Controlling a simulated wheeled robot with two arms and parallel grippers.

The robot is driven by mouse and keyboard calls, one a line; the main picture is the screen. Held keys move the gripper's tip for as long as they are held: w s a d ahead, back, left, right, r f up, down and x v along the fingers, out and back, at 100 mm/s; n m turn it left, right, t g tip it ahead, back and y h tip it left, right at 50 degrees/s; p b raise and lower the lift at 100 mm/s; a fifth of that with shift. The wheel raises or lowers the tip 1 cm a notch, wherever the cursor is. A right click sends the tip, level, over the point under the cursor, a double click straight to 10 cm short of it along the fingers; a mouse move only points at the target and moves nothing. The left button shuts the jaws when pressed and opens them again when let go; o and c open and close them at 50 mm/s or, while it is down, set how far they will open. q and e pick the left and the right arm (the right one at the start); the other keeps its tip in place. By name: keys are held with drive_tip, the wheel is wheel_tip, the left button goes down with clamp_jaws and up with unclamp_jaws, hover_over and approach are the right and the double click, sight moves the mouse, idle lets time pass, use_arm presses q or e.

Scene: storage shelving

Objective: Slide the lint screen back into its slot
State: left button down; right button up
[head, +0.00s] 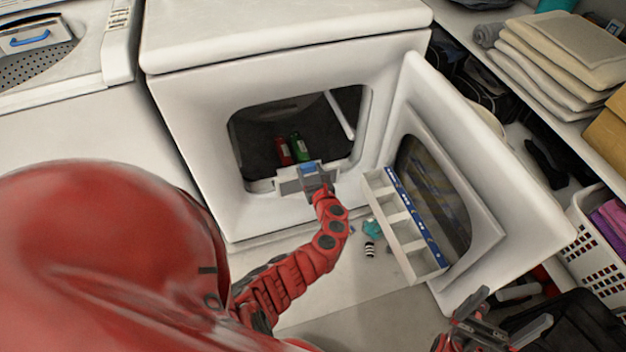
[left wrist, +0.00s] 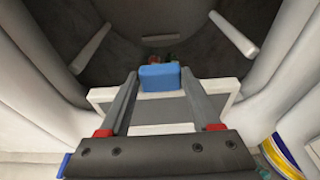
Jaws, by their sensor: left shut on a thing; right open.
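The lint screen (head: 290,186) is a grey panel with a pale frame and a blue handle (head: 308,168). It is at the lower lip of the dryer opening. My left gripper (head: 314,178) is shut on it by the handle. In the left wrist view, the blue handle (left wrist: 160,77) sits between the fingertips, with the screen's pale frame (left wrist: 232,90) showing on both sides. The slot is hidden behind the screen and gripper; I cannot tell whether the screen is in it. My right gripper (head: 492,335) is open and empty at the lower right.
The dryer (head: 200,120) has its door (head: 480,170) swung open to the right. A red bottle (head: 283,150) and a green bottle (head: 300,147) show inside the drum. A white compartment rack (head: 392,222) stands near the door. A shelf with folded towels (head: 560,65) and a basket (head: 598,240) are at right.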

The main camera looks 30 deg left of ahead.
use_arm(q)
drive_tip(key=b+x, duration=0.1)
drive_tip(key=x, duration=0.2)
drive_tip(key=shift+w+a+r+b, duration=0.15)
drive_tip(key=shift+w+a+b, duration=0.1)
drive_tip(key=shift+b, duration=0.1)
drive_tip(key=shift+w+a+f+b, duration=1.15)
drive_tip(key=shift+a+f+b, duration=0.25)
drive_tip(key=shift+b, duration=0.65)
drive_tip(key=shift+r, duration=0.1)
drive_tip(key=shift+f+b, duration=3.35)
drive_tip(key=shift+f, duration=0.45)
drive_tip(key=shift+f+b, duration=0.9)
drive_tip(key=shift+f, duration=0.1)
unclamp_jaws()
drive_tip(key=shift+r, duration=0.1)
